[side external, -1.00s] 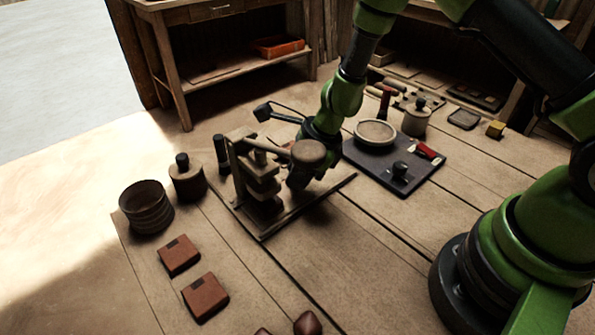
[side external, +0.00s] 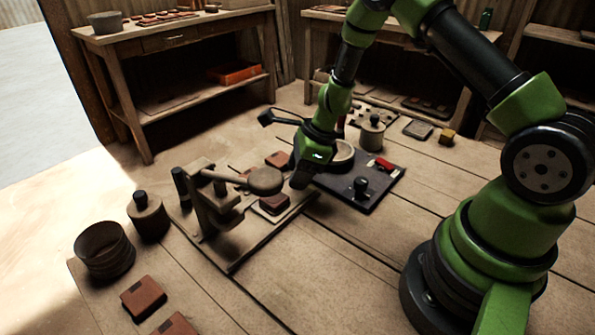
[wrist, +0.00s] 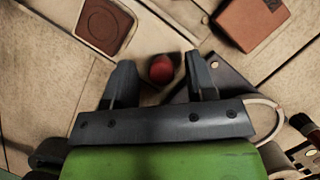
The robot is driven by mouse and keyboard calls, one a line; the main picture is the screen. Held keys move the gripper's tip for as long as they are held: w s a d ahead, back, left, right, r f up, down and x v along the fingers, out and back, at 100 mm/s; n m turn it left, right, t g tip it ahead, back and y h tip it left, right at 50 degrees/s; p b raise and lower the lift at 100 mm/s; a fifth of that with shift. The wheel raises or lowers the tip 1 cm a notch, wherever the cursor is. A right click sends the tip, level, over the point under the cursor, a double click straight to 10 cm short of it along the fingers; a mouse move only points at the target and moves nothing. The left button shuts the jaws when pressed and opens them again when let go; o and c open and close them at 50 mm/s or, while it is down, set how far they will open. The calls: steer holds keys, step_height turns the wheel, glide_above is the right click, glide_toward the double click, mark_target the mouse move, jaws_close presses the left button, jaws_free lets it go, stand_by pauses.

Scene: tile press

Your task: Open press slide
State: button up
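The tile press (side external: 212,215) stands on a flat board in the side view. Its lever ends in a round knob (side external: 265,180). A dark red tile (side external: 275,203) lies at the press's right side; it cannot be told whether it rests on the slide. My gripper (side external: 300,181) is low, just right of the lever knob. In the wrist view my gripper (wrist: 160,72) is open, with a red rounded knob (wrist: 162,69) between the fingertips and visible gaps beside it. What that knob belongs to is unclear. A framed dark red tile (wrist: 105,24) shows at upper left.
A dark board (side external: 375,190) with a bowl and small tools lies right of my gripper. Another tile (side external: 278,160) lies behind the press. A ribbed pot (side external: 104,250) and a knobbed jar (side external: 148,215) stand left. The front tabletop is mostly clear.

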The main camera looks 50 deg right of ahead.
steer(key=v, duration=1)
stand_by(0.3)
steer(key=s+a+r+n+t, duration=0.1)
steer(key=s+a+r+n, duration=0.2)
steer(key=r+n, duration=0.35)
steer(key=s+a+r+n+t, duration=0.1)
steer(key=s+a+r+n, duration=0.2)
steer(key=r+n, duration=0.3)
steer(key=s+a+r+n+t, duration=0.1)
steer(key=s+r+n, duration=0.2)
steer(key=s+n, duration=0.2)
steer(key=s+a+r+n+t+h, duration=0.1)
steer(key=s+r+n, duration=0.2)
steer(key=s+n, duration=0.2)
steer(key=shift+s+a, duration=0.25)
steer(key=shift+s, duration=0.65)
